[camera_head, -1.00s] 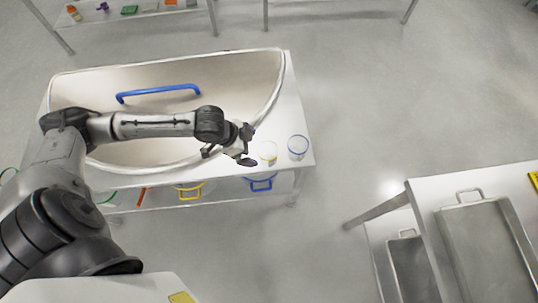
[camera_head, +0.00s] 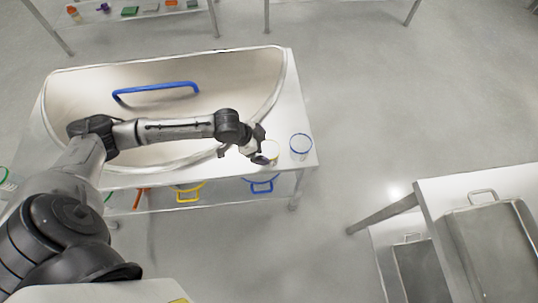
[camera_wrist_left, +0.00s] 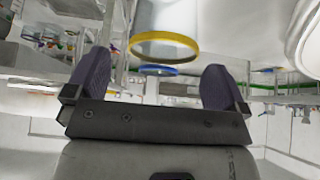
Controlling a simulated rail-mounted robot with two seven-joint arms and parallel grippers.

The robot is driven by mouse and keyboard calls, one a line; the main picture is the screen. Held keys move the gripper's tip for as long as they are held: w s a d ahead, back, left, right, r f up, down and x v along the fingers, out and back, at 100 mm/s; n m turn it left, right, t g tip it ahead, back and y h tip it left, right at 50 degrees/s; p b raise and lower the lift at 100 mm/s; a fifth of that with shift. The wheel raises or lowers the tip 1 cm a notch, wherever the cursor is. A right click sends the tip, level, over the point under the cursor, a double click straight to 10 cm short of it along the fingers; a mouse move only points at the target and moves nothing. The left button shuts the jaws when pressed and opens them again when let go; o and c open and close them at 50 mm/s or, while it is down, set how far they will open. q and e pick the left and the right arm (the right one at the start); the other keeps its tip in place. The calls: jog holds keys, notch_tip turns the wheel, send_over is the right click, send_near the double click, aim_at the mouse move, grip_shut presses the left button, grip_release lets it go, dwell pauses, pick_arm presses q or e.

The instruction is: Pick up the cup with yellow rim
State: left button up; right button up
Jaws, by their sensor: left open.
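The cup with yellow rim (camera_head: 273,151) stands on the right end of the white table, partly hidden by my left gripper (camera_head: 263,157) in the head view. In the left wrist view the white cup with its yellow rim (camera_wrist_left: 164,47) shows large, ahead of my left gripper (camera_wrist_left: 157,82). The rim lies sideways between the two dark fingers, with space on both sides. The fingers are apart and hold nothing. Whether they reach around the cup I cannot tell. My right gripper is not in view.
A blue-rimmed cup (camera_head: 300,146) stands just right of the yellow-rimmed one. A large pale basin (camera_head: 220,75) with a blue handle (camera_head: 155,92) fills most of the table. Blue- and yellow-handled items sit on the shelf below. Metal trays (camera_head: 490,245) are at lower right.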

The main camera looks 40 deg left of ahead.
pick_arm(q)
jog(key=b, duration=0.1)
send_over(269, 150)
jog(key=s+d, duration=0.2)
jog(key=shift+s+f, duration=0.1)
jog(key=shift+f, duration=2.1)
jog(key=c, duration=0.9)
